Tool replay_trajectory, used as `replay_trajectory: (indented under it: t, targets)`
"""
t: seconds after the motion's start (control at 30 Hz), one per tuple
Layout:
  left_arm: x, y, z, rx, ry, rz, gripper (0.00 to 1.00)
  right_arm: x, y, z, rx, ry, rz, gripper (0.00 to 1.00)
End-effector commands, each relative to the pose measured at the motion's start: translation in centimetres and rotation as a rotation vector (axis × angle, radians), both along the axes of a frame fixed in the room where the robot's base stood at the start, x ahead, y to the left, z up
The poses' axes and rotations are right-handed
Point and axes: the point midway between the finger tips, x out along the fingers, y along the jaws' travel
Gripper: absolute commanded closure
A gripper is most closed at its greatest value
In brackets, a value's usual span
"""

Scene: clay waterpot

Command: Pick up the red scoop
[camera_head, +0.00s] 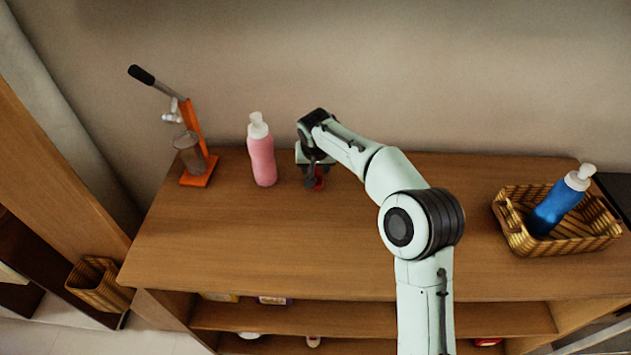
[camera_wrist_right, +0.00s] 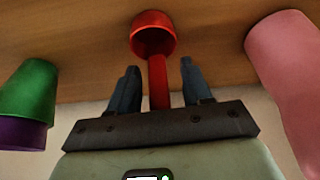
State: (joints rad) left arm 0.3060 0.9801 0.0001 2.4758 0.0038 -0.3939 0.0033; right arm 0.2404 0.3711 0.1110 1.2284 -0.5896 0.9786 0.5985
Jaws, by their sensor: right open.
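The red scoop (camera_head: 321,180) lies on the wooden counter and is mostly hidden by my right gripper (camera_head: 314,180) in the head view. In the right wrist view the scoop (camera_wrist_right: 153,36) shows its round bowl beyond the fingertips, with its handle running back between them. There my right gripper (camera_wrist_right: 158,70) is open, with one finger on each side of the handle and visible gaps between. My left gripper is not in view.
A pink bottle (camera_head: 261,158) stands just left of my right gripper. Green and purple cups (camera_wrist_right: 27,95) show in the wrist view. An orange press (camera_head: 196,150) stands farther left. A wicker basket (camera_head: 520,238) holds a blue bottle (camera_head: 556,205) at right. The counter's front left is clear.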

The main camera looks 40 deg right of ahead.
Motion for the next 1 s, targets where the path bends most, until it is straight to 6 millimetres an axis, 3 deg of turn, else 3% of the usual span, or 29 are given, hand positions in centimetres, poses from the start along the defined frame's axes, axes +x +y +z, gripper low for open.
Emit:
replay_trajectory:
  t: [0.07,0.2,0.67,0.87,1.0]
  targets:
    - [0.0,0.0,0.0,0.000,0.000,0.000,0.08,0.0,0.0,0.1,0.000,0.000,0.000,0.54]
    - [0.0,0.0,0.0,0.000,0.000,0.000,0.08,0.0,0.0,0.1,0.000,0.000,0.000,1.00]
    - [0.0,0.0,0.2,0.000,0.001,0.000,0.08,0.0,0.0,0.9,0.000,-0.002,0.000,1.00]
    - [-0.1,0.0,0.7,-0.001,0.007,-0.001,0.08,0.1,0.0,3.9,-0.001,-0.006,-0.001,1.00]
    - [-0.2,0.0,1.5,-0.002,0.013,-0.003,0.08,0.1,0.0,7.6,0.000,-0.008,0.000,1.00]
